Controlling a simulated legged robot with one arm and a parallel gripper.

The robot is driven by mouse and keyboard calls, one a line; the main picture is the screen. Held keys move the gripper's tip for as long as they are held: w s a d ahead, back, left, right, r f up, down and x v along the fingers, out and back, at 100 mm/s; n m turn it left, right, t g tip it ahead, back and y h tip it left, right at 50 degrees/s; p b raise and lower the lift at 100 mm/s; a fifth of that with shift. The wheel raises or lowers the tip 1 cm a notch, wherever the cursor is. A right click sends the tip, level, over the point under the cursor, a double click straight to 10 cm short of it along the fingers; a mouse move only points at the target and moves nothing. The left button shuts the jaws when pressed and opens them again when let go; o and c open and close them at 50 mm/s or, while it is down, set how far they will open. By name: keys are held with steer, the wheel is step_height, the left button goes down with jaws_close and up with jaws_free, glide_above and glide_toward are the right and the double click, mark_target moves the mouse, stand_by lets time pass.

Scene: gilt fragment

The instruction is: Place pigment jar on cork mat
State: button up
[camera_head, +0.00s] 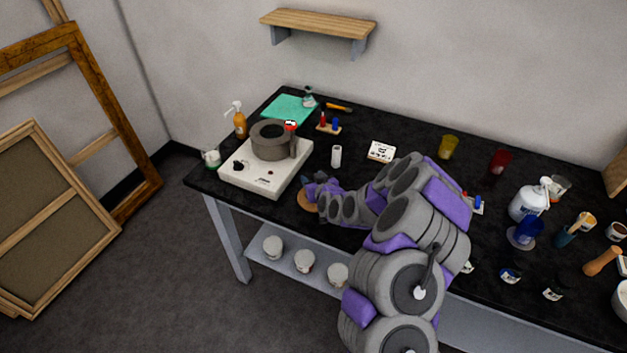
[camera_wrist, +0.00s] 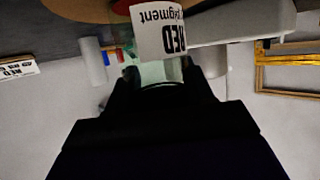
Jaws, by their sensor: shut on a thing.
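The pigment jar (camera_wrist: 158,33), with a white label reading "RED pigment" upside down, is between the fingers of my gripper (camera_wrist: 163,82) in the wrist view. A bit of red shows at its top edge. The cork mat (camera_head: 306,201) is a round tan disc at the table's front edge in the head view, partly covered by my gripper (camera_head: 319,188). A tan edge of the mat (camera_wrist: 82,13) also shows behind the jar in the wrist view. My gripper is low over the mat. The jar is hidden in the head view, and I cannot tell whether it touches the mat.
A white hot plate (camera_head: 262,178) with a grey pot (camera_head: 272,140) stands left of the mat. A white cylinder (camera_head: 336,156) and a printed card (camera_head: 381,151) stand behind. Bottles, cups and jars crowd the right side. Tins sit on the lower shelf (camera_head: 290,267).

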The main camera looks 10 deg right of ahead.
steer(key=o, duration=1.2)
steer(key=shift+c, duration=0.2)
steer(key=s+r+g, duration=0.5)
steer(key=s+r, duration=0.3)
steer(key=s, duration=1)
steer(key=s+r+m+g+h+p, duration=0.1)
steer(key=s+r+g, duration=0.4)
steer(key=s, duration=1.2)
steer(key=s+r+g+h+p, duration=0.1)
steer(key=s+r+g, duration=0.4)
steer(key=s+r, duration=0.5)
steer(key=s, duration=0.8)
steer(key=shift+s+r+m, duration=0.3)
steer(key=shift+m, duration=0.1)
